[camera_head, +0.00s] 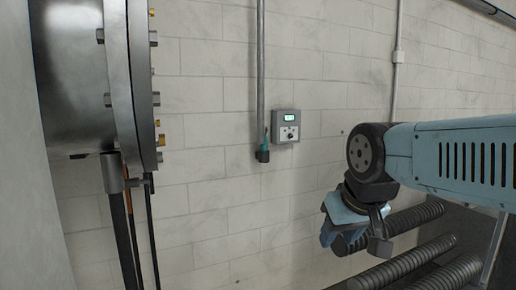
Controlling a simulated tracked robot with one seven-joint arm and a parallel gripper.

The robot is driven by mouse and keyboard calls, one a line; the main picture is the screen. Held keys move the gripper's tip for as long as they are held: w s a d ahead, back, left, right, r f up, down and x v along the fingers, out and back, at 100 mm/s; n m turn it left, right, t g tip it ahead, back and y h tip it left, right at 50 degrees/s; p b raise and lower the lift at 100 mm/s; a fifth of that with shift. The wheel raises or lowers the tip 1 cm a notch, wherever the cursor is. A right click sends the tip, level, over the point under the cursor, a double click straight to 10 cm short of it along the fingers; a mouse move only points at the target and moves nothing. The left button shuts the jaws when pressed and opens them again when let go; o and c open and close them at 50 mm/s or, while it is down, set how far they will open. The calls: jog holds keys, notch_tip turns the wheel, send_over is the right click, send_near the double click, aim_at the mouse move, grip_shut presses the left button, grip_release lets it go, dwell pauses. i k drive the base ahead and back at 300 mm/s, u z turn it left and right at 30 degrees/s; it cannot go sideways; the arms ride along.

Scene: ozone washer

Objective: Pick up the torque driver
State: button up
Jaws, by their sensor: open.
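A small teal-and-black tool, which looks like the torque driver (264,146), is upright against the white block wall, at the lower end of a grey vertical pipe. How it is held there is too small to tell. My gripper (352,243) is at the lower right, at the end of my light-blue arm. It is open, with nothing visible between its fingers. It is apart from the driver, lower and to the right in the picture. The driver is not hidden by my arm.
A grey control box (286,126) with a green display is on the wall just right of the driver. A large metal flanged vessel (128,80) stands at the left. Dark ribbed hoses (405,262) lie below my arm. The wall between driver and gripper looks clear.

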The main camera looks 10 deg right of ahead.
aim_at(263, 147)
jog(key=u, duration=0.3)
jog(key=i, duration=1.1)
jog(key=z, duration=0.45)
